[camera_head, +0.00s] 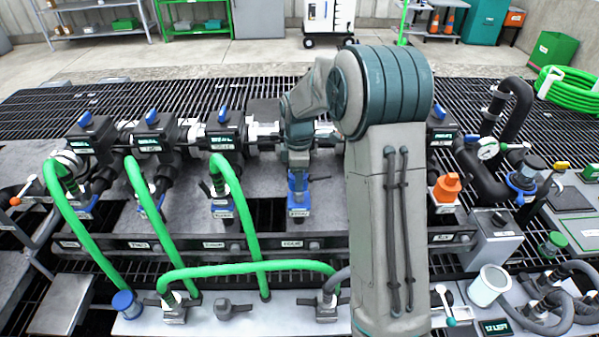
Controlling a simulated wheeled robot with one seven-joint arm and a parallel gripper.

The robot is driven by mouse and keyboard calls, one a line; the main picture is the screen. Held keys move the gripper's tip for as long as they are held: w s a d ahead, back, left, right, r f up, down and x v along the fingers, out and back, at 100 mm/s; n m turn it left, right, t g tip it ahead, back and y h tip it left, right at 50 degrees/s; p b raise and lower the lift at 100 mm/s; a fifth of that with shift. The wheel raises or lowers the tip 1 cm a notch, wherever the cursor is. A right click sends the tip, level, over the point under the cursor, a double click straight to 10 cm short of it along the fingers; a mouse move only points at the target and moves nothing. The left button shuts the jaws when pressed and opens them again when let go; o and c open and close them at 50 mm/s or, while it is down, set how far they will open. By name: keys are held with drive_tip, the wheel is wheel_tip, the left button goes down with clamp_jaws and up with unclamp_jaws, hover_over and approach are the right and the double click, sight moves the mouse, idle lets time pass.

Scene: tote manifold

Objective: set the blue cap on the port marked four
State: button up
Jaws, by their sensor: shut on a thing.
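My gripper (298,170) points down in the middle of the picture, over the fourth port from the left. It is shut on the blue cap (298,184), which shows just under the fingers; the fingers are small and partly hidden by my wrist. The port marked four (299,211) lies directly under the cap, with a small plate (292,244) on the rail in front whose print is too small to read surely. The cap lines up with the port and looks upright. I cannot tell whether it is fully seated or slightly above.
Green hoses (88,232) run from the left ports to the front bench. An orange cap (447,187) sits on a port right of my arm. A blue round container (126,304) and a white cup (489,285) stand on the front bench. My forearm hides the space between.

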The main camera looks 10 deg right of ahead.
drive_tip(key=shift+f+b, duration=1.45)
drive_tip(key=shift+f, duration=1.25)
drive_tip(key=o, duration=1.1)
wheel_tip(320, 180, up, 13)
drive_tip(key=shift+p, duration=0.8)
drive_tip(key=shift+r, duration=0.4)
